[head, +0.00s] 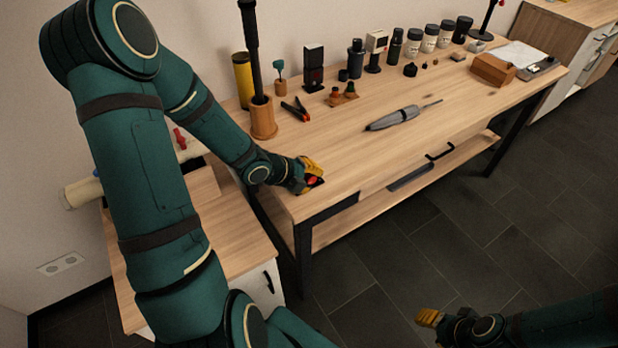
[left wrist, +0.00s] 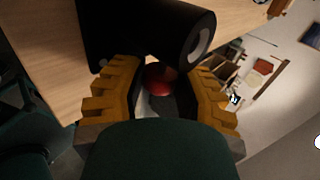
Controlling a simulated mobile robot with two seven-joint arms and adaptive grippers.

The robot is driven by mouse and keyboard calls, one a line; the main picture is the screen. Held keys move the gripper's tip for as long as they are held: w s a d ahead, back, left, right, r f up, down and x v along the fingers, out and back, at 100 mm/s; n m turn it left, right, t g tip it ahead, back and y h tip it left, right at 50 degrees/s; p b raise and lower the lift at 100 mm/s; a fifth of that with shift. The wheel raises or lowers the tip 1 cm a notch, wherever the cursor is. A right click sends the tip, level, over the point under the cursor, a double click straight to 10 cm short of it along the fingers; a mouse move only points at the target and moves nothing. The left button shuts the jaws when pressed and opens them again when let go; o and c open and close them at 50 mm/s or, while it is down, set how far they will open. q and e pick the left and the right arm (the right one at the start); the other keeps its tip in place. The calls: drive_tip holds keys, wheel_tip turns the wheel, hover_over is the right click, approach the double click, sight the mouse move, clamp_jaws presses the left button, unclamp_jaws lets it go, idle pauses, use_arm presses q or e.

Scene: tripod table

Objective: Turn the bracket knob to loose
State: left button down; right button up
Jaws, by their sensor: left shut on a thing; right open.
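A red knob (head: 313,181) sits by a dark part at the near left corner of the wooden table (head: 350,145). My left gripper (head: 312,168) is at this knob. In the left wrist view the red knob (left wrist: 159,78) lies between the two yellow fingers (left wrist: 155,95), and a black cylinder (left wrist: 150,30) is just beyond it. The left gripper is shut on the knob. The lettering or setting of the knob cannot be made out. My right gripper (head: 430,318) is open and empty, low over the floor at the lower right, away from the table.
A grey pointed tool (head: 397,118) lies mid-table. A wooden cup (head: 262,118) with a black pole, red-handled pliers (head: 297,108) and a yellow cylinder (head: 243,78) stand at the left. Several jars and bottles line the back. The table's front middle is clear.

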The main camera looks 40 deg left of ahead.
use_arm(q)
drive_tip(key=c, duration=0.6)
unclamp_jaws()
drive_tip(key=shift+r+g+y+p, duration=0.15)
drive_tip(key=shift+g+y+p, duration=0.15)
drive_tip(key=shift+g+p, duration=0.75)
drive_tip(key=shift+w+d+g+y+p, duration=0.15)
drive_tip(key=shift+g+y+p, duration=0.2)
drive_tip(key=shift+g, duration=0.6)
drive_tip(key=g+y, duration=0.1)
drive_tip(key=g, duration=0.2)
drive_tip(key=shift+w+g+y, duration=0.1)
drive_tip(key=shift+g+y, duration=0.25)
drive_tip(key=shift+g, duration=0.05)
drive_tip(key=g+y, duration=0.2)
drive_tip(key=g, duration=0.2)
drive_tip(key=shift+w+g, duration=0.1)
drive_tip(key=shift+g, duration=0.2)
drive_tip(key=p+v, duration=0.2)
drive_tip(key=v, duration=1.1)
drive_tip(key=shift+w+r+p, duration=0.1)
drive_tip(key=shift+r+p, duration=0.15)
drive_tip(key=shift+p, duration=0.15)
